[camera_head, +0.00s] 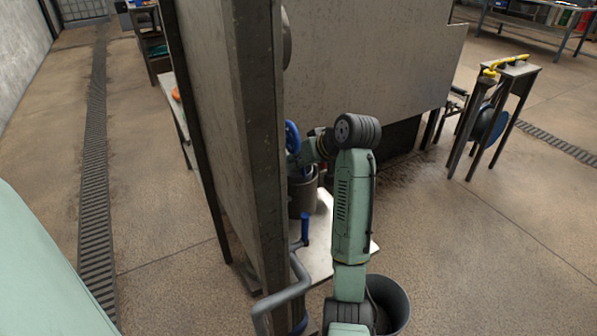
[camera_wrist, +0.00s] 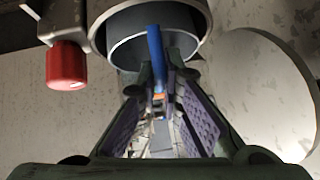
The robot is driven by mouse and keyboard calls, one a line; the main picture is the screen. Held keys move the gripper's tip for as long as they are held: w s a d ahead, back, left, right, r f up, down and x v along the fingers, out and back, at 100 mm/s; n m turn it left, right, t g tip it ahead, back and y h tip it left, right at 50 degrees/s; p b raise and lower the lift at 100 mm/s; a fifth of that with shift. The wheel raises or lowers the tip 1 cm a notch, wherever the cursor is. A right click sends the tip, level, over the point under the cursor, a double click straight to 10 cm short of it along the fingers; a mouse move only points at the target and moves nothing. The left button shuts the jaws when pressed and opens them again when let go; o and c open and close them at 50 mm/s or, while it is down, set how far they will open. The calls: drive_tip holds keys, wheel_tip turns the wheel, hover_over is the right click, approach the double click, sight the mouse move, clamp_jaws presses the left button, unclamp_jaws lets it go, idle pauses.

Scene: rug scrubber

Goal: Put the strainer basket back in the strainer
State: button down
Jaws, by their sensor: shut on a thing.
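In the wrist view my gripper (camera_wrist: 161,72) is shut on a blue bar-shaped handle (camera_wrist: 154,48). Behind the handle is a grey cylinder (camera_wrist: 198,12) with a paler round rim (camera_wrist: 122,52) inside or in front of it. I cannot tell whether this rim belongs to the strainer basket or to the strainer. In the head view my gripper (camera_head: 302,157) is beside the steel panel, just above a dark cylindrical pot (camera_head: 303,197), likely the strainer. Its fingers are partly hidden by the arm and panel. The basket is not clearly visible in the head view.
A blue handwheel (camera_head: 292,137) is close to my wrist. A blue-handled lever (camera_head: 305,229) and bent pipe (camera_head: 283,299) stand below. The tall steel panel (camera_head: 225,130) blocks the left. A red knob (camera_wrist: 67,65) and pale disc (camera_wrist: 262,95) flank the gripper.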

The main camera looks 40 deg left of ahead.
sight(299, 175)
drive_tip(key=shift+f+p, duration=0.5)
drive_tip(key=shift+f, duration=1.9)
drive_tip(key=shift+f, duration=0.15)
drive_tip(key=c, duration=1.8)
unclamp_jaws()
drive_tip(key=shift+o, duration=0.2)
drive_tip(key=b+v, duration=0.2)
drive_tip(key=v, duration=1)
